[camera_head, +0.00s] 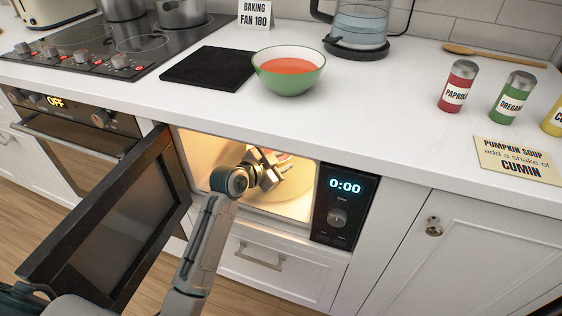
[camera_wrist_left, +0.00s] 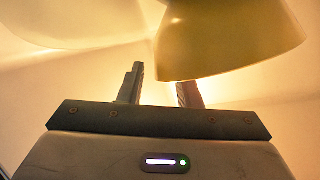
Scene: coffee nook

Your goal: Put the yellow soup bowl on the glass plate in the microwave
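My left gripper (camera_head: 285,168) reaches through the open microwave door into the lit cavity. In the left wrist view its two fingers (camera_wrist_left: 162,85) stand apart. The yellow bowl (camera_wrist_left: 235,40) is close at upper right there, its rim edge towards the gripper. The right finger is partly hidden behind the bowl's wall; the left finger is outside it, with a visible gap. In the head view the gripper mostly hides the bowl. A pale round surface, probably the glass plate (camera_head: 290,200), lies on the cavity floor. I cannot tell whether the bowl rests on it. My right gripper is not seen.
The microwave door (camera_head: 110,220) hangs open at left, beside my forearm. The microwave display (camera_head: 345,187) reads 0:00. On the counter above are a green bowl (camera_head: 290,82) of orange soup, a black mat (camera_head: 208,68), a kettle (camera_head: 360,28) and spice jars (camera_head: 458,87).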

